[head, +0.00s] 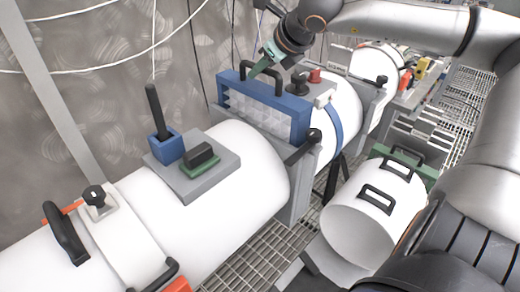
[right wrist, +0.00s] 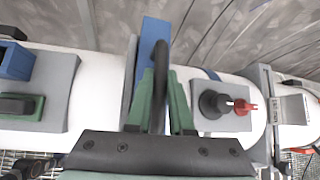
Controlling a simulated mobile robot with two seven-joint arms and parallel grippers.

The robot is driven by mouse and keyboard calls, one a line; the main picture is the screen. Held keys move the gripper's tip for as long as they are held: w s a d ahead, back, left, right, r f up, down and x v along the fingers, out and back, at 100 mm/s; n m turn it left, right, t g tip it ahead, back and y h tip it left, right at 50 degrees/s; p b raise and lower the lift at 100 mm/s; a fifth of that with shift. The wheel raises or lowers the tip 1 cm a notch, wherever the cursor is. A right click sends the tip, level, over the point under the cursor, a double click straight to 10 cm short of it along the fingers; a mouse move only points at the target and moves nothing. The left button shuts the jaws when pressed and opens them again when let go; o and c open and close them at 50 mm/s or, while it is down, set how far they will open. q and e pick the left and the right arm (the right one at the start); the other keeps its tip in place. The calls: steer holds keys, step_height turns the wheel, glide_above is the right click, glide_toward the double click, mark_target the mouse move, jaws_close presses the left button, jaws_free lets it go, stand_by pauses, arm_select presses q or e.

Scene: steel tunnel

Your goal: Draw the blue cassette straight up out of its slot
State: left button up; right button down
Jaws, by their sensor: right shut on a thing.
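The blue cassette (head: 300,125) is a blue frame around a pale, pleated-looking panel, with a black handle (head: 280,80) on top. It stands upright at the grey flange (head: 298,190) between two white pipe sections, with much of its face showing above the pipe. Its lower edge is hard to make out. My right gripper (head: 260,68) is at the handle from above, its green fingers on either side of it. In the right wrist view the fingers (right wrist: 160,105) close around the black handle, and the blue cassette top (right wrist: 153,38) shows behind. My left gripper is not in view.
A black lever (head: 303,148) sits beside the flange. A black knob (head: 298,85) and red knob (head: 315,75) stand just right of the cassette. Left are a blue holder (head: 166,147) with a black stick and a green block (head: 200,165).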

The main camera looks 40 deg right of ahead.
steer(key=shift+r, duration=2.7)
step_height(320, 180, up, 7)
step_height(320, 180, up, 7)
stand_by(0.6)
